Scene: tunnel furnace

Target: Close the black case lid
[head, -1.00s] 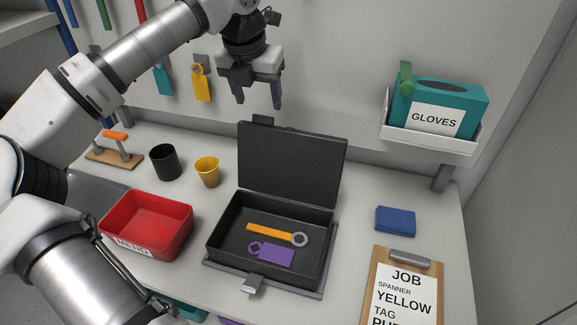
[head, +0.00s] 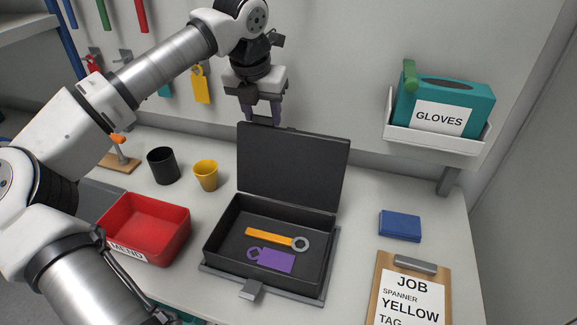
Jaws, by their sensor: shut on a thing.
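The black case (head: 222,262) sits on the bench with its lid (head: 292,168) standing open at its back edge, tilted slightly back. Inside the case lie a spanner with an orange handle and grey ring (head: 270,236) and a purple tag (head: 272,259). A latch (head: 251,290) shows at the front of the case. My gripper (head: 262,119) points down at the top left edge of the lid, shut on the lid's small top tab. The tab is mostly hidden between the fingers.
A red bin (head: 150,232), a black cup (head: 163,166) and a yellow cup (head: 206,175) stand left of the case. A blue block (head: 400,225) and a clipboard (head: 405,292) lie to the right. A glove box (head: 445,100) sits in a wall holder.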

